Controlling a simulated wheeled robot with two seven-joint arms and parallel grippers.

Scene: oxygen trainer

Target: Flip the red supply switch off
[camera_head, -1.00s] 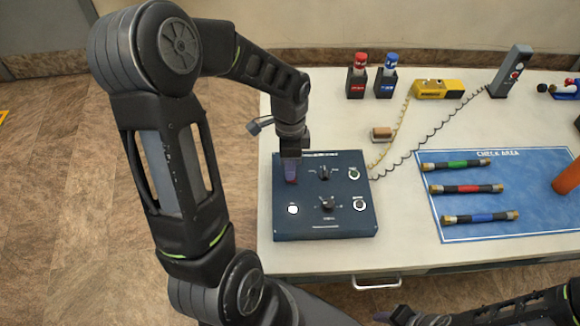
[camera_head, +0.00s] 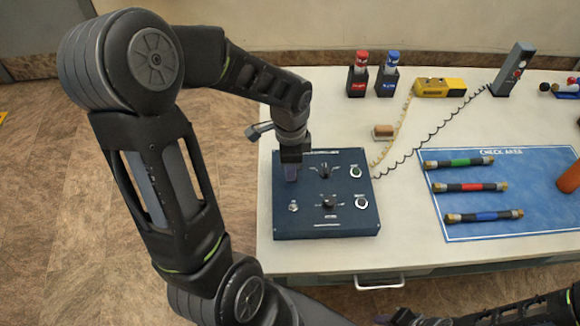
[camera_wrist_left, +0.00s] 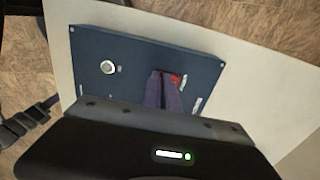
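The dark blue control panel (camera_head: 338,225) lies on the table. In the left wrist view the red supply switch (camera_wrist_left: 175,79) shows at the panel's edge, partly hidden behind the fingers. My left gripper (camera_head: 291,178) points down over the panel's upper left part and hides the switch in the head view. In the left wrist view its purple fingers (camera_wrist_left: 162,92) are together, right beside the red switch. I cannot tell if they touch it. A round lamp (camera_head: 293,206) below the gripper looks grey and unlit. My right gripper (camera_head: 405,318) is only partly seen at the bottom edge.
Black knobs (camera_head: 329,202) and round gauges stand on the panel's right half. A blue check mat (camera_head: 480,230) with several hoses lies to the right. A yellow device (camera_head: 438,88), red and blue bottles and cables are behind.

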